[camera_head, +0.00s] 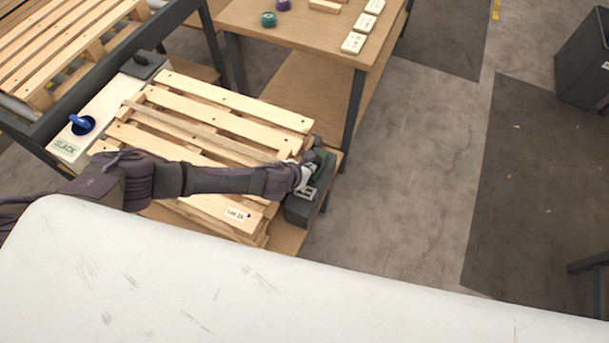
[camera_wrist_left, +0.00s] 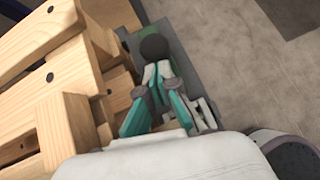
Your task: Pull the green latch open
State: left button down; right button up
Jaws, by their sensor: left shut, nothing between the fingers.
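The green latch (camera_head: 320,158) sits on a dark grey block at the right end of the pallet, partly hidden by my gripper. In the left wrist view a strip of green (camera_wrist_left: 150,31) shows behind a dark round knob (camera_wrist_left: 153,47). My left gripper (camera_head: 306,175) is at the latch, its arm reaching across the pallet from the left. In the left wrist view its teal-sided fingers (camera_wrist_left: 157,73) are shut and empty, their tips just below the knob. I cannot tell whether they touch it. My right gripper is not in view.
A wooden pallet (camera_head: 230,117) lies under my left arm. A white panel (camera_head: 101,116) with a blue handle (camera_head: 81,122) is left of it. A wooden table (camera_head: 300,31) with small items stands behind. A dark bin (camera_head: 585,62) is far right. The floor on the right is open.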

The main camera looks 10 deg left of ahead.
pick_arm(q)
jog(key=shift+w+d, duration=0.15)
jog(key=shift+w, duration=0.45)
jog(key=shift+w+d, duration=0.15)
jog(key=shift+w, duration=0.45)
jog(key=shift+r, duration=0.15)
jog(key=shift+w, duration=0.1)
jog(key=shift+r, duration=0.1)
jog(key=shift+a+r, duration=0.1)
jog(key=shift+r, duration=0.05)
jog(key=v, duration=1.1)
jog(key=shift+s, duration=0.6)
jog(key=shift+a, duration=0.15)
